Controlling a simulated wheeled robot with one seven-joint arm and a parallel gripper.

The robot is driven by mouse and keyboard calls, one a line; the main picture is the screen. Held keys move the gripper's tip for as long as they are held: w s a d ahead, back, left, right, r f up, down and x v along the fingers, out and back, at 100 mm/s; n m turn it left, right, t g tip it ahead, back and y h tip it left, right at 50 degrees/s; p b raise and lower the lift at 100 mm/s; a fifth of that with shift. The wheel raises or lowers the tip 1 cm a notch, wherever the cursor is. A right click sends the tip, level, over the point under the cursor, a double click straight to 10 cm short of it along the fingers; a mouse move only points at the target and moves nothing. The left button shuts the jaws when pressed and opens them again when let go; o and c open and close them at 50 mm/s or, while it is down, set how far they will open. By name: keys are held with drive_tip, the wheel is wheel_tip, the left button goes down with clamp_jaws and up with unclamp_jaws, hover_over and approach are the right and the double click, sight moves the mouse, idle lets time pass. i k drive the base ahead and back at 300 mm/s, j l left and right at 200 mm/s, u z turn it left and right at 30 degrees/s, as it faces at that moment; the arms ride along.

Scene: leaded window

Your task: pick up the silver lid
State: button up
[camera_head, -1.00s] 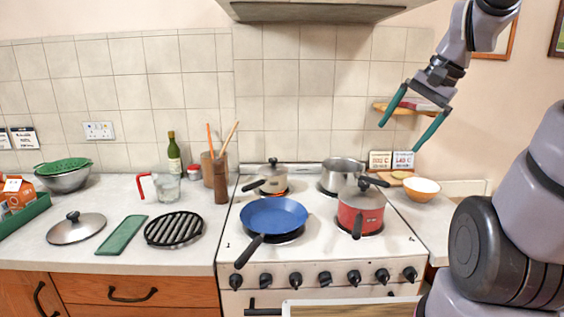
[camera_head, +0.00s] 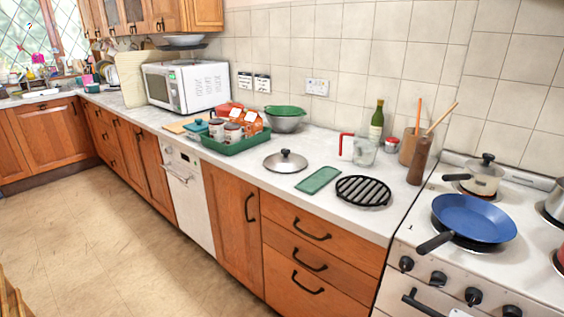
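The silver lid (camera_head: 286,162) lies flat on the pale worktop, near its front edge, with its dark knob facing up. A green tray (camera_head: 236,141) is to its left and a flat green rectangle (camera_head: 318,181) is to its right, both apart from it. Nothing covers the lid. My gripper and arm do not show in the current head view.
A black round grate (camera_head: 363,191) lies right of the green rectangle. A glass jug (camera_head: 364,152), bottle (camera_head: 377,121) and colander bowl (camera_head: 285,119) stand behind. A blue pan (camera_head: 473,217) sits on the stove. The floor (camera_head: 120,230) before the cabinets is clear.

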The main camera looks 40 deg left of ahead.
sight(284, 161)
drive_tip(key=u, duration=1.7)
drive_tip(key=z, duration=1.9)
drive_tip(key=u, duration=1.9)
drive_tip(key=z, duration=0.2)
drive_tip(key=i+j+z, duration=0.2)
drive_tip(key=j+z, duration=0.15)
drive_tip(key=i+j+z, duration=0.2)
drive_tip(key=j+z, duration=0.15)
